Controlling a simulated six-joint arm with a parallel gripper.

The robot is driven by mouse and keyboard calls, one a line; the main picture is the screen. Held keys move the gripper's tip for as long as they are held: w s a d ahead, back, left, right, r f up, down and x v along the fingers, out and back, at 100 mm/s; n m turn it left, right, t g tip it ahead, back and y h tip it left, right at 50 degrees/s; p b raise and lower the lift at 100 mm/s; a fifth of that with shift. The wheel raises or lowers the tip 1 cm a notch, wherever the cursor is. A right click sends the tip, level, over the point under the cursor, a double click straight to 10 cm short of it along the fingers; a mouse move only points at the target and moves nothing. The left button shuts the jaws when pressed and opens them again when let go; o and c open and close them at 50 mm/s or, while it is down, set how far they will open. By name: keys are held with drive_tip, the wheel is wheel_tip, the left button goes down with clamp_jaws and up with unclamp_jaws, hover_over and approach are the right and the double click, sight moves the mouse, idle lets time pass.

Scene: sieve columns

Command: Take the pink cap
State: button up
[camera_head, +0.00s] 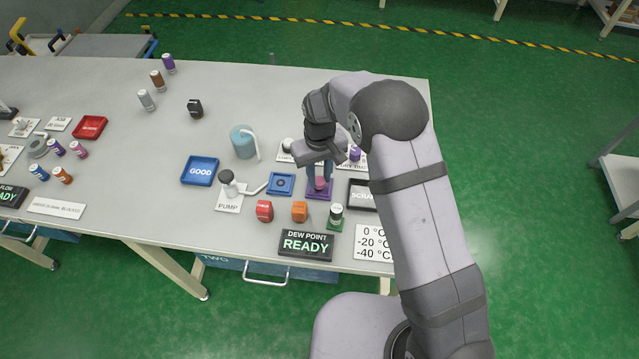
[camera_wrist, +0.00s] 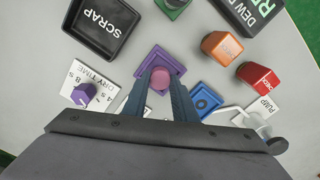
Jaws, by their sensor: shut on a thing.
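The pink cap (camera_wrist: 160,77) is between the fingertips of my gripper (camera_wrist: 162,86) in the wrist view. My gripper is shut on it, and the cap stands over a small purple tray (camera_wrist: 148,65). In the head view the pink cap (camera_head: 320,184) shows below my gripper (camera_head: 322,178), above the purple tray (camera_head: 318,195). What lies under the cap is hidden, so I cannot tell if it touches the tray.
A blue tray (camera_head: 281,184) is just left of the purple one, and a black SCRAP tray (camera_head: 360,195) is to the right. A PUMP (camera_head: 228,190) and blue GOOD tray (camera_head: 200,171) are further left.

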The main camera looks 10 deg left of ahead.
drive_tip(key=shift+r+p, duration=1.65)
drive_tip(key=shift+r, duration=0.8)
drive_tip(key=shift+f, duration=0.1)
